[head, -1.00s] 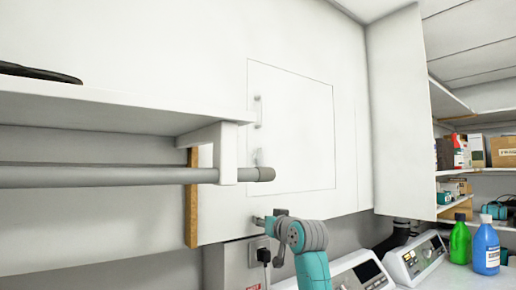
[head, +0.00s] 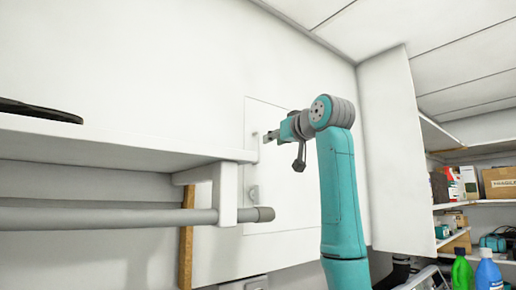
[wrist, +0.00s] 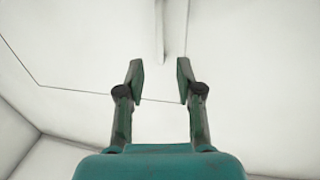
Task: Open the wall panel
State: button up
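The wall panel (head: 285,190) is a flat white door, outlined by a thin dark seam in the white wall. My arm covers part of its right side in the head view. A slim pale vertical handle (head: 255,136) stands near its upper left edge. My gripper (head: 268,137) is at the handle's height, close to it on the right; contact cannot be told there. In the wrist view my gripper (wrist: 160,72) is open and empty. The handle (wrist: 159,32) shows beyond the fingertips, roughly between their lines. The panel (wrist: 85,55) spreads behind it.
A white shelf (head: 120,148) with a grey rail (head: 110,217) below it juts out at left; the rail's end reaches the panel's lower left. A white cabinet side (head: 395,150) stands at right. Stocked shelves and bottles (head: 488,274) are farther right.

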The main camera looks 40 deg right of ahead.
aim_at(260, 146)
jog(key=w, duration=0.3)
jog(key=w+d, duration=0.1)
jog(key=w, duration=0.6)
jog(key=shift+w+d+f, duration=0.1)
jog(key=shift+d, duration=0.25)
grip_shut()
